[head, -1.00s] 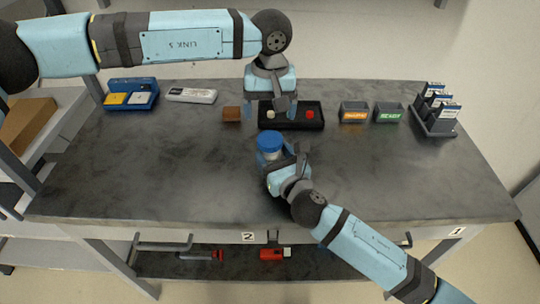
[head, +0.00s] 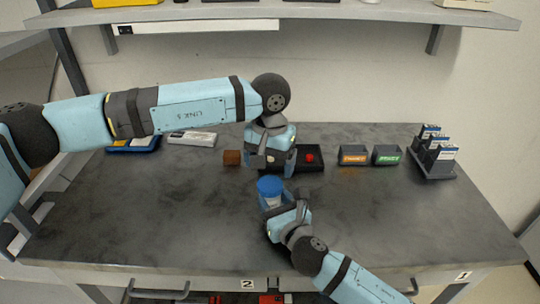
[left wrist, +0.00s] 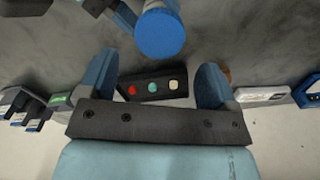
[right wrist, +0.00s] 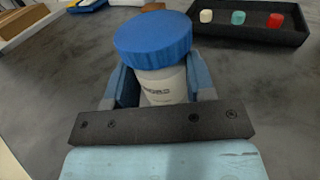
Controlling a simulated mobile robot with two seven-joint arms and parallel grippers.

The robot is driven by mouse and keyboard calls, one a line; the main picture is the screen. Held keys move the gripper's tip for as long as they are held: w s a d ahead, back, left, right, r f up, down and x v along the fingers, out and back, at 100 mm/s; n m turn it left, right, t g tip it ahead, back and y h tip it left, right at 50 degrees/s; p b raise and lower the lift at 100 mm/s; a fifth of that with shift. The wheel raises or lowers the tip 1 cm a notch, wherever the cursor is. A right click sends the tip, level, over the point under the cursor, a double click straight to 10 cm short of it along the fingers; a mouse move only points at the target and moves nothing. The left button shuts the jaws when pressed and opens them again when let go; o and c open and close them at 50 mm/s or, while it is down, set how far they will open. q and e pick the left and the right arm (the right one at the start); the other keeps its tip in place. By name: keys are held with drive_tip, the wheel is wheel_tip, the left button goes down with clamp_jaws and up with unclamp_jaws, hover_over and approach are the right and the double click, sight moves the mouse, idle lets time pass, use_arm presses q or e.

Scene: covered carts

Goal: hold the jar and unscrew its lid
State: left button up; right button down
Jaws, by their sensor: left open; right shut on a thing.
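The jar has a pale body (right wrist: 163,84) and a wide blue lid (right wrist: 153,40), which sits on top of it. It stands upright near the middle of the table in the head view, where its lid (head: 269,187) is clear. My right gripper (right wrist: 158,88) is shut on the jar's body, one finger on each side below the lid. My left gripper (left wrist: 156,75) is open and empty, pointing down just behind the jar. The lid (left wrist: 160,34) shows beyond its fingers in the left wrist view, apart from them.
A black tray (head: 313,166) with several coloured pieces lies behind the jar, partly hidden by my left gripper. A brown block (head: 232,157), two grey bins (head: 353,156) (head: 387,156) and a rack (head: 433,167) stand along the back. The table's left front is clear.

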sight(270, 183)
use_arm(q)
wheel_tip(270, 183, down, 6)
drive_tip(key=shift+r, duration=0.1)
drive_tip(key=c, duration=0.9)
drive_tip(key=n, duration=0.6)
drive_tip(key=shift+n, duration=0.4)
drive_tip(key=shift+c, duration=0.2)
drive_tip(key=o, duration=1)
drive_tip(key=shift+r, duration=0.15)
